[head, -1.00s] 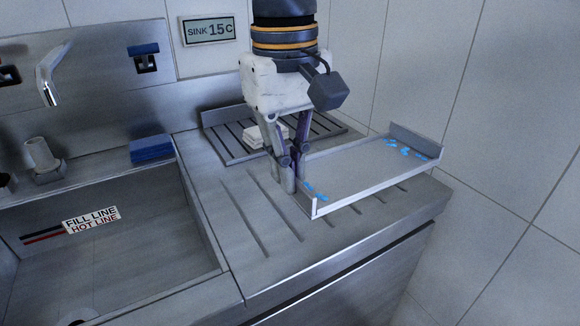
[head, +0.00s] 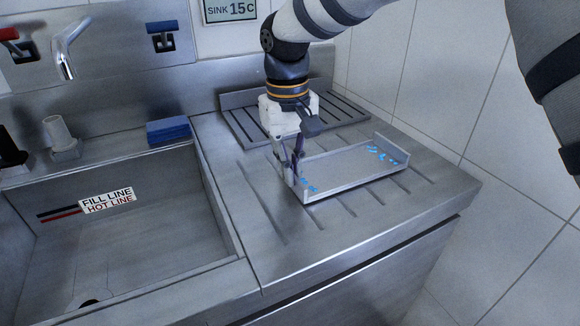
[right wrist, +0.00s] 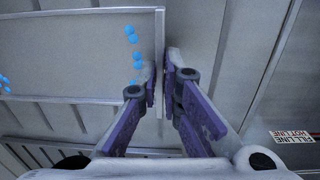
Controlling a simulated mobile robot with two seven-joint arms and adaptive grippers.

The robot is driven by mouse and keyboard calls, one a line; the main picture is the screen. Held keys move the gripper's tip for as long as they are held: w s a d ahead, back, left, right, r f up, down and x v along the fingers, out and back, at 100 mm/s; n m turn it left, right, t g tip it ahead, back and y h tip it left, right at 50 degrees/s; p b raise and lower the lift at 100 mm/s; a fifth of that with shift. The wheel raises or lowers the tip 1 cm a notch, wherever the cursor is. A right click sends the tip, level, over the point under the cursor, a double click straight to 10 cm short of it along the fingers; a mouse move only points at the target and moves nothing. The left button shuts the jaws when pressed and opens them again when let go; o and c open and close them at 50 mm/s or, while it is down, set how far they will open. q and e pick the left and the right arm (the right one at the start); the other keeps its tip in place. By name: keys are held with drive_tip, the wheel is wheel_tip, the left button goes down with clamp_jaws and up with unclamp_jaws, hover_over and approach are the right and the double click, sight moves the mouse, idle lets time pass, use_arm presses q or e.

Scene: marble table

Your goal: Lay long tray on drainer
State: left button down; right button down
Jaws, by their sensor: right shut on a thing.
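The long tray (head: 345,172) is grey and shallow, with raised walls at its ends and blue marks near both ends. My right gripper (head: 291,180) is shut on the tray's left end wall. In the right wrist view, the fingers (right wrist: 167,68) pinch the wall of the tray (right wrist: 75,60) from both sides. The tray looks level over the grooved steel drainer (head: 255,235), right of the sink. I cannot tell whether its underside touches the drainer. My left gripper is not in view.
A dark slatted rack (head: 345,112) lies behind the tray against the back wall. The sink basin (head: 130,235) is at left, with a blue sponge (head: 168,130) on its back ledge. Tiled wall (head: 470,110) bounds the right. The drainer's front strip is clear.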

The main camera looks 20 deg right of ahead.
drive_tip(key=shift+f, duration=0.2)
drive_tip(key=c, duration=1.8)
unclamp_jaws()
drive_tip(key=shift+o, duration=0.2)
wheel_tip(320, 180, up, 12)
drive_tip(key=shift+a, duration=0.25)
